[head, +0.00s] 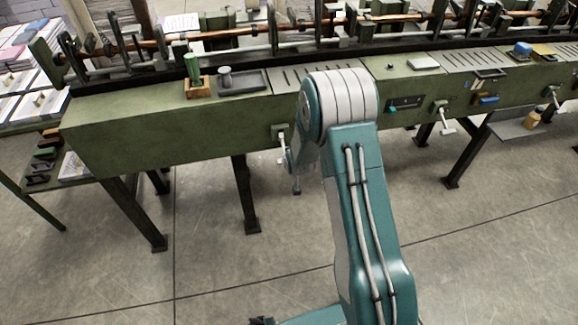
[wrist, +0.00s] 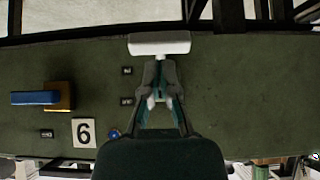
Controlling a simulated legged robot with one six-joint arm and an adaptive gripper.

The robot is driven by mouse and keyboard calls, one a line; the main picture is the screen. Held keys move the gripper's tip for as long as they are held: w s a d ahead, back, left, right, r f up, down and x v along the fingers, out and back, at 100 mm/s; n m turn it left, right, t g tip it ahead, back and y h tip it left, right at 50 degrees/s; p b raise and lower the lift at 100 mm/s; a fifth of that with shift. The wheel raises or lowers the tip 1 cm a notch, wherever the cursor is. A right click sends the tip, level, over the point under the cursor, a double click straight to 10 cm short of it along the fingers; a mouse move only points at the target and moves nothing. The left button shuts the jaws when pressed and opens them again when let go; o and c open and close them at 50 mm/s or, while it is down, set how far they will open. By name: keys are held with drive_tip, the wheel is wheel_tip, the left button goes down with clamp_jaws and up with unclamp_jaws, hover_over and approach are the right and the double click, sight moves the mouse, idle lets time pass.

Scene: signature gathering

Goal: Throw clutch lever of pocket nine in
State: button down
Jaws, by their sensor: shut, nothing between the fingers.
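In the wrist view a pale T-shaped clutch lever handle (wrist: 160,43) stands on a green machine front. My gripper (wrist: 159,80) is shut and empty, its tips just short of the handle; I cannot tell if they touch. In the head view my arm hides the gripper.
A blue handle on an orange base (wrist: 35,98) and a small blue knob (wrist: 114,134) are near the plate. In the head view the long green machine (head: 170,125) carries other levers (head: 440,110). A side table (head: 60,165) stands left. The floor in front is clear.

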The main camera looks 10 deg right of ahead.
drive_tip(key=s+r, duration=0.4)
drive_tip(key=s, duration=0.6)
drive_tip(key=shift+r, duration=0.15)
drive_tip(key=shift+w, duration=0.1)
drive_tip(key=s+r+g, duration=0.1)
drive_tip(key=s+r, duration=0.3)
drive_tip(key=r, duration=0.5)
drive_tip(key=s+r, duration=0.4)
drive_tip(key=r, duration=0.5)
drive_tip(key=s+r+g, duration=0.1)
drive_tip(key=s+r, duration=0.4)
drive_tip(key=s, duration=0.4)
drive_tip(key=s+r+g, duration=0.1)
drive_tip(key=s+r, duration=0.4)
drive_tip(key=s, duration=0.5)
drive_tip(key=shift+s+a+r, duration=0.3)
drive_tip(key=shift+r, duration=0.05)
